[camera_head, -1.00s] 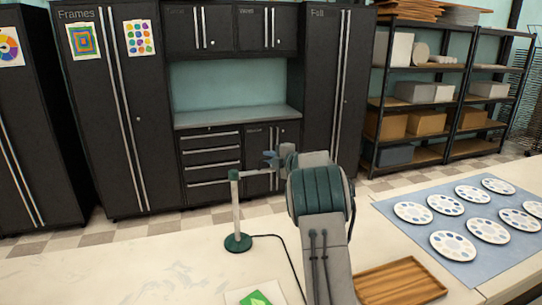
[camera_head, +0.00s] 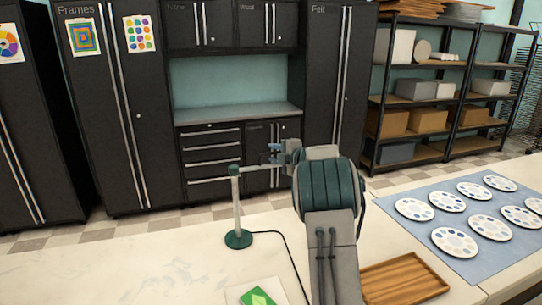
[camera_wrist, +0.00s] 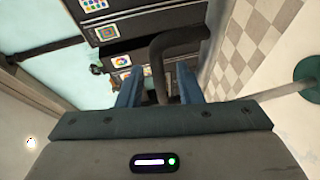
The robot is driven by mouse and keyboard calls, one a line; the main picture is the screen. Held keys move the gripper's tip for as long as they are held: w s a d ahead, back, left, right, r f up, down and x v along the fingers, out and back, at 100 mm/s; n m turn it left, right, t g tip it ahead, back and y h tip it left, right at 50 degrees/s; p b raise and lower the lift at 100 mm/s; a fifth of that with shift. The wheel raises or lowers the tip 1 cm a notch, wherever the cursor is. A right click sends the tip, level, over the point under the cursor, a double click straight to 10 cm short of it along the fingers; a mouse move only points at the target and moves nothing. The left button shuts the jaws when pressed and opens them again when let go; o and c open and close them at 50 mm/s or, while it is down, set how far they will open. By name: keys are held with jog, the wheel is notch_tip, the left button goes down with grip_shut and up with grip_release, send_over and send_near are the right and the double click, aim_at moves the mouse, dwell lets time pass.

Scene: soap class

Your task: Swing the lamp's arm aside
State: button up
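The lamp stands on the table with a round green base (camera_head: 238,239) and an upright pale post (camera_head: 236,205). Its thin pale arm (camera_head: 255,167) reaches right from the top of the post towards my gripper (camera_head: 275,154). In the wrist view, the green base (camera_wrist: 308,69) is at the right edge. My gripper (camera_wrist: 159,88) has its two blue fingers apart. A dark bent bar (camera_wrist: 158,62) loops in front of it, with one leg between the fingers and gaps beside that leg. My gripper hides where the bar joins the lamp.
A wooden tray (camera_head: 405,279), a blue mat (camera_head: 418,232) with several round palettes, and a card with a green shape (camera_head: 262,297) lie on the table. A dark cable (camera_head: 292,262) runs from the lamp base. The left of the table is clear.

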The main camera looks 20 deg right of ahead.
jog(key=b+v, duration=0.3)
jog(key=v, duration=0.8)
jog(key=shift+a, duration=0.1)
jog(key=s+a+r+m+h, duration=0.2)
jog(key=s+r+m+h, duration=0.2)
jog(key=s+m+h, duration=0.8)
jog(key=s+a+f+m+g+y, duration=0.1)
jog(key=s+a+f+m+g, duration=0.2)
jog(key=s, duration=0.6)
jog(key=s+a+f+m+g+y, duration=0.2)
jog(key=s+a+f+m+g, duration=0.1)
jog(key=s+a+f, duration=0.4)
jog(key=s+a+f+m+g+y, duration=0.2)
jog(key=s+a+f+m+g, duration=0.1)
jog(key=s, duration=0.9)
jog(key=a+f+g, duration=0.1)
jog(key=a+f, duration=0.1)
jog(key=a, duration=0.1)
jog(key=shift+s+a+f+m+g, duration=0.25)
jog(key=shift+s+f+m+g, duration=0.15)
